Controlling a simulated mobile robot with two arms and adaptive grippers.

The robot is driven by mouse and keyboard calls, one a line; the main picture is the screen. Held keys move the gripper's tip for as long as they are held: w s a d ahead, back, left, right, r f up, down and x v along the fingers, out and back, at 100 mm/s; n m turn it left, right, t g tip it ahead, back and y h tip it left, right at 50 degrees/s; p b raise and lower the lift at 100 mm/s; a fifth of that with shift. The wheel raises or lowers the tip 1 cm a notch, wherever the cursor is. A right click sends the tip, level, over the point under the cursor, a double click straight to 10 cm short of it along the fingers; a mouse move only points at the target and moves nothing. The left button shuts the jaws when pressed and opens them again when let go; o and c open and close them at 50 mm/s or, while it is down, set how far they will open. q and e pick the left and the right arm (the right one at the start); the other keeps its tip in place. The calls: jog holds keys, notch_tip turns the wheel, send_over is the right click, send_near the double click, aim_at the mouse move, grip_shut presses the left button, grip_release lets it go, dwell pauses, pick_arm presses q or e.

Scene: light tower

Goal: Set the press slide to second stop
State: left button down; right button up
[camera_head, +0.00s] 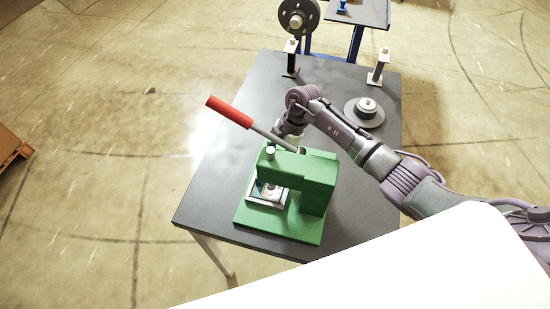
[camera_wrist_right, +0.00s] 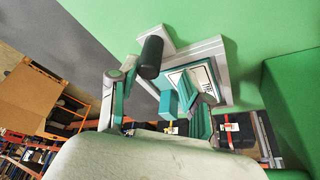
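The green press (camera_head: 318,182) stands on the dark table, its red-handled lever (camera_head: 230,112) raised to the upper left. The pale press slide (camera_head: 266,193) lies on the press base under the head; its stop position cannot be read. In the right wrist view the grey slide (camera_wrist_right: 222,62) shows with a black cylindrical knob (camera_wrist_right: 150,57). My right gripper (camera_wrist_right: 152,88) looks open, its fingers apart near the knob and slide; contact is unclear. In the head view it is hidden behind the press. My left gripper is not in view.
The dark table (camera_head: 228,150) has clear surface left of the press. A round grey disc (camera_head: 364,111) and two posts (camera_head: 379,66) stand toward the back, with a reel (camera_head: 299,17) beyond. My right arm spans the table's right side.

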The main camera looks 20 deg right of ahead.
jog(key=shift+s+a, duration=0.1)
jog(key=shift+a, duration=0.05)
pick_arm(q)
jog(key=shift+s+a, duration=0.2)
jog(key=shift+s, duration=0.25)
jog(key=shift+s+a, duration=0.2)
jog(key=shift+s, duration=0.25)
pick_arm(e)
jog(key=v, duration=1.2)
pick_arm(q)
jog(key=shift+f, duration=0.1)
